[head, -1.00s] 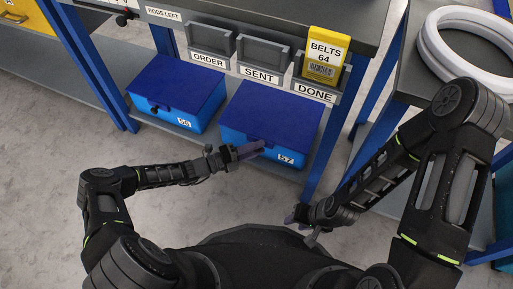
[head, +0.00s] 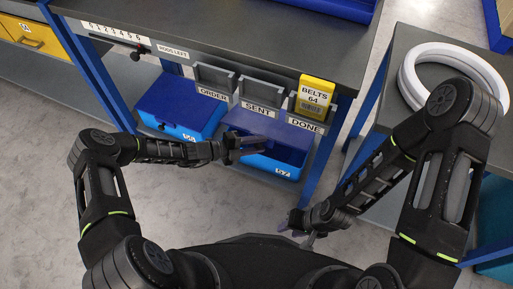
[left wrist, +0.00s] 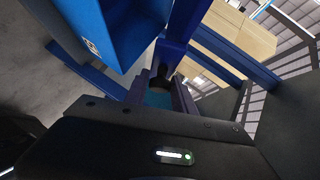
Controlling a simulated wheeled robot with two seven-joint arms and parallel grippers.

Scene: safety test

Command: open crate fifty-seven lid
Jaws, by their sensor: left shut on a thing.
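Crate fifty-seven (head: 258,164) is a bright blue box with a white 57 label on its front, on the lower shelf in the head view. Its dark blue lid (head: 262,123) is partly raised at the front, with a dark gap beneath. My left gripper (head: 252,146) is shut on the lid's front edge. In the left wrist view, the crate (left wrist: 118,30) is at upper left and the lid (left wrist: 186,22) stands apart from it at an angle. My right gripper (head: 290,221) is low, away from the crate; its jaw state is unclear.
A second blue crate (head: 182,108) with a dark lid is close on the left. Grey bins marked ORDER, SENT and DONE hang above the lid, under the bench top (head: 250,40). A yellow BELTS 64 box (head: 315,95) sits in the DONE bin. White rings (head: 455,65) lie on the right table.

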